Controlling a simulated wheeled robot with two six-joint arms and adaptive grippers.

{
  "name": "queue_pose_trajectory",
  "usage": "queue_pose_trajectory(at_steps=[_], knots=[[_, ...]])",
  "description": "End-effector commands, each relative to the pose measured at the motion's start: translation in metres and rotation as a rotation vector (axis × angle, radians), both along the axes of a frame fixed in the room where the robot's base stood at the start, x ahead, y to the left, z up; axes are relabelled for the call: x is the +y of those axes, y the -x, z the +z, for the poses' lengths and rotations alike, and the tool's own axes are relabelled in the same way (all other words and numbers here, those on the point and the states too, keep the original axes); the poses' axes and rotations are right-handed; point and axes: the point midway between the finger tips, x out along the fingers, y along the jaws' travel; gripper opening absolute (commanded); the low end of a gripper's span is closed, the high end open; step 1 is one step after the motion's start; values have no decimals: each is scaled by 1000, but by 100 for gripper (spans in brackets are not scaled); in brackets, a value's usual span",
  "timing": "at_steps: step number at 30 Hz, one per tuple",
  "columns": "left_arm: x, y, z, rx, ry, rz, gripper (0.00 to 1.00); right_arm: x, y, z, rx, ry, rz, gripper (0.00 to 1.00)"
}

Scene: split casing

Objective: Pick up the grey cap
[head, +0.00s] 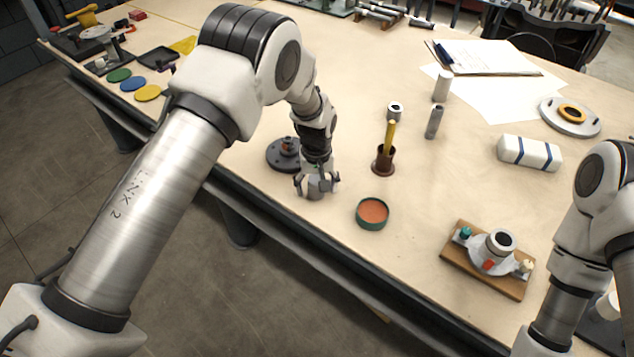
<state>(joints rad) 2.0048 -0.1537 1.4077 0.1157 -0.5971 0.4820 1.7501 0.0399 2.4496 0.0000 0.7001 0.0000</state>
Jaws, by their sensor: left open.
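A grey casing (492,250) with a dark round bore sits on a wooden board (460,265) at the lower right of the table. A teal knob, a red part and a cream knob show on it. I cannot tell which part of it is a separate cap. A small grey cylinder with a dark top (395,111) stands farther back. My right gripper is out of view.
A brown cup with a yellow rod (384,164) stands right of my left gripper. Table between dish and board is clear.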

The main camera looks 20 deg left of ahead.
Motion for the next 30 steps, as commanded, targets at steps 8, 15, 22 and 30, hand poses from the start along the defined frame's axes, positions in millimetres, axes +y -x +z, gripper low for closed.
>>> queue_pose_trajectory(at_steps=[8, 15, 22, 30], knots=[[0, 0, 0, -1, 0, -1, 33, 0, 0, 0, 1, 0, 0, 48], [0, -1, 0, -2, 0, -1, 0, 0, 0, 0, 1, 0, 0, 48], [1, 0, 3, -2, -1, -1, 0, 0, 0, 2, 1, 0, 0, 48], [6, 1, 25, -3, 0, -1, 0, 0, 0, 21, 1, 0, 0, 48]])
